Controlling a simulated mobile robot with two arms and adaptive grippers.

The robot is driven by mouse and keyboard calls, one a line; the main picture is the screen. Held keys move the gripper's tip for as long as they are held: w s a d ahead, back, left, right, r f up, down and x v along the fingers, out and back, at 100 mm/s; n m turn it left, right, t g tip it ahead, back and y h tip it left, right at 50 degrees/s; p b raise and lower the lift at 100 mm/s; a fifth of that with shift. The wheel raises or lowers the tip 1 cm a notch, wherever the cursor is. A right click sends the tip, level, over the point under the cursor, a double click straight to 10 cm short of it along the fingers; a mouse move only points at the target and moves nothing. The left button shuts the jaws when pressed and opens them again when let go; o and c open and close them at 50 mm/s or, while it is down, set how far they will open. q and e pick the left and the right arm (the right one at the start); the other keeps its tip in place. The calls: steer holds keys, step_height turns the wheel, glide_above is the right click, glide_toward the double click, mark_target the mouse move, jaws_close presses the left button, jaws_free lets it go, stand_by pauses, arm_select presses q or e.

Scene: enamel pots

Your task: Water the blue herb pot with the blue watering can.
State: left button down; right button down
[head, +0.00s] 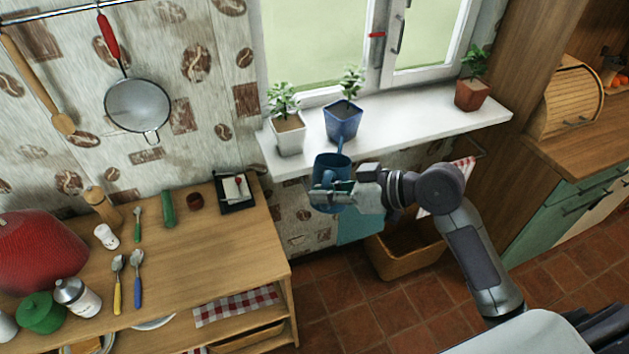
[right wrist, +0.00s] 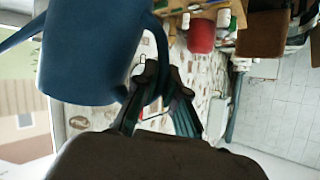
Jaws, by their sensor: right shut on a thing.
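The blue herb pot (head: 343,121) stands on the white windowsill between a white pot and a red-brown pot, with a green plant in it. My right gripper (head: 332,187) is shut on the handle of the blue watering can (head: 331,166), just in front of the sill. The can's spout points up toward the blue pot, its tip close to the pot's lower front; I cannot tell whether they touch. In the right wrist view the can (right wrist: 88,50) fills the upper left, and the gripper's fingers (right wrist: 160,90) close around its handle. My left gripper is not in view.
The white pot (head: 288,133) and the red-brown pot (head: 472,94) share the windowsill (head: 420,122). A wooden counter (head: 190,262) with spoons, jars and a red item (head: 38,250) stands at the left. A brown bin (head: 405,262) is on the floor below the sill.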

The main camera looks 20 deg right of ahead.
steer(key=w+d+f+t+h+p, duration=0.1)
steer(key=w+d+t+h+p, duration=0.1)
steer(key=w, duration=1.8)
steer(key=shift+f+m+t+h+p, duration=0.35)
steer(key=shift+t+h+p, duration=0.15)
steer(key=shift+t+h, duration=0.3)
